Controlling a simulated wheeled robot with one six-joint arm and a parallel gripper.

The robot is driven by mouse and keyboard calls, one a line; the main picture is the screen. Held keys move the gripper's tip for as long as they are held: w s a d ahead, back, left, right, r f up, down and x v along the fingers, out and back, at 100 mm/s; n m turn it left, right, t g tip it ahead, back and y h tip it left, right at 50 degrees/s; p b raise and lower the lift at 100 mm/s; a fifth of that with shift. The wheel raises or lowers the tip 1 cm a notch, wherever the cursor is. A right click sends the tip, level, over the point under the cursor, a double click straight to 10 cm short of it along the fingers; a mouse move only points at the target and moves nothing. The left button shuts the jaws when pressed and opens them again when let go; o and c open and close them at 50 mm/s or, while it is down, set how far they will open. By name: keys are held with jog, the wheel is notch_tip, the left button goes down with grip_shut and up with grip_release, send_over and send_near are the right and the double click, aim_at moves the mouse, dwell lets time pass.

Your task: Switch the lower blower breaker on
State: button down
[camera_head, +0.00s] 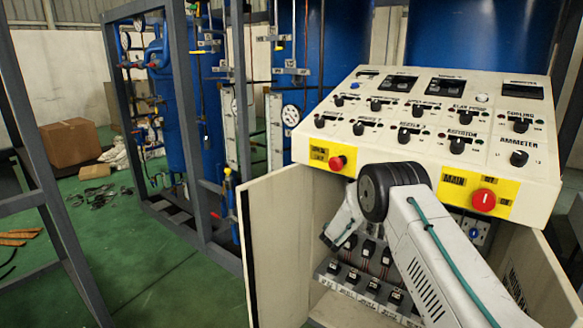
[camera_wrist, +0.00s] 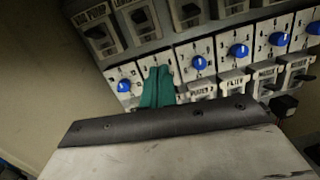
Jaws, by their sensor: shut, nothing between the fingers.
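The open cabinet holds rows of black breakers (camera_head: 352,277) with white label plates. Breakers (camera_wrist: 140,17) also show along the top of the wrist view, above a row of blue knobs, and more breakers (camera_wrist: 265,80) show below the knobs at right. The labels are too blurred to tell which one is the lower blower breaker, or whether it is on. My gripper has teal fingers (camera_wrist: 158,75), shut and empty, in front of the knob row, between two blue knobs. I cannot tell whether they touch the panel. In the head view my arm reaches into the cabinet and hides part of it.
A sloped control console (camera_head: 425,115) with black knobs and red buttons overhangs the cabinet. The cabinet's open left door (camera_head: 290,240) stands beside my arm, with a right-hand panel (camera_head: 530,275) opposite. Blue knobs (camera_wrist: 198,62) sit close around the fingers.

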jog(key=s+d+f+m+g, duration=0.3)
jog(key=s+g, duration=0.1)
jog(key=s, duration=0.1)
jog(key=s+d+r+m+g, duration=0.1)
jog(key=s+r+m+g, duration=0.25)
jog(key=s, duration=0.35)
jog(key=s+d+r+m+g+y, duration=0.1)
jog(key=s+r+m+g, duration=0.25)
jog(key=s, duration=0.45)
jog(key=s+d+r+m+g, duration=0.1)
jog(key=s+r+m+g, duration=0.2)
jog(key=s+r+m, duration=0.3)
jog(key=s+a+r+m+y, duration=0.3)
jog(key=s+a+r+y, duration=0.1)
jog(key=s, duration=0.9)
jog(key=s+a+r+m+t+y, duration=0.1)
jog(key=s+a+r+m+y, duration=0.2)
jog(key=s, duration=1)
jog(key=s+a+r+m+y, duration=0.4)
jog(key=s+a+r, duration=0.3)
jog(key=s, duration=0.6)
jog(key=shift+s+a+r+t+y, duration=0.2)
jog(key=shift+a+t+y, duration=0.25)
jog(key=shift+y, duration=0.35)
jog(key=shift+a, duration=0.1)
